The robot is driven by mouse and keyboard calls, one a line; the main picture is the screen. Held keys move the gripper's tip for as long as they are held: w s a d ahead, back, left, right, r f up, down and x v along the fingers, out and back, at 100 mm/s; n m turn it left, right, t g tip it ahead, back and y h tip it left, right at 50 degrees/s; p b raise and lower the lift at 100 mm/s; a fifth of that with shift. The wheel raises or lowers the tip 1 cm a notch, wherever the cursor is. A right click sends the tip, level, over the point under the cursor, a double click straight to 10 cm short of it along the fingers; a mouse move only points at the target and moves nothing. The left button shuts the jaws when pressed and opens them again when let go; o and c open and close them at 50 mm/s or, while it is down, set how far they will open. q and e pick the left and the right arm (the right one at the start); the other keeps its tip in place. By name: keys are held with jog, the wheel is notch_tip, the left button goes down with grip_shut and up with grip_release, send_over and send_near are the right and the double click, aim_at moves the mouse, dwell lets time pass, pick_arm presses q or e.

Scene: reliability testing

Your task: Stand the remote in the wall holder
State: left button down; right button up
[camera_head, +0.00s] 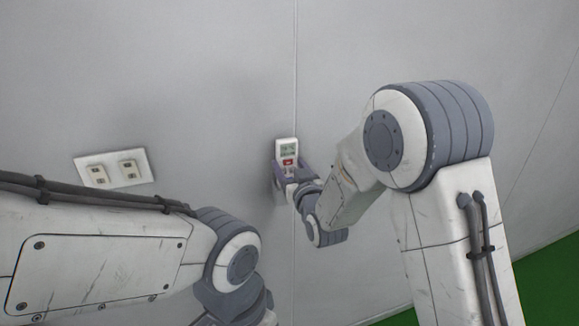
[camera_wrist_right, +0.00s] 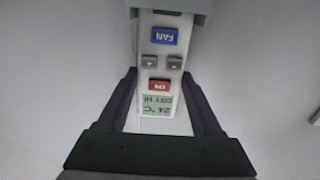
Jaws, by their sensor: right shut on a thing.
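In the right wrist view the remote (camera_wrist_right: 161,60) appears upside down, with a blue FAN button, two grey buttons and a red button. My right gripper (camera_head: 291,173) is shut on the remote; in the wrist view its dark fingers (camera_wrist_right: 160,78) lie on either side of it. A pale grey piece, seemingly the wall holder (camera_wrist_right: 202,6), surrounds the remote's far end at the top of the wrist view. The holder is hard to make out in the head view.
The grey wall (camera_head: 200,60) has a vertical seam near the remote. My left arm crosses the lower left; its gripper is out of frame. Green floor (camera_head: 550,280) shows at lower right.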

jog(key=o, duration=1.6)
jog(key=shift+c, duration=0.2)
jog(key=shift+s, duration=0.1)
jog(key=shift+s+d+f+b, duration=0.1)
jog(key=shift+s+d+b, duration=0.05)
jog(key=shift+s+b, duration=0.2)
jog(key=b+v, duration=0.5)
jog(key=v, duration=0.4)
jog(key=shift+s, duration=0.25)
jog(key=shift+d, duration=0.1)
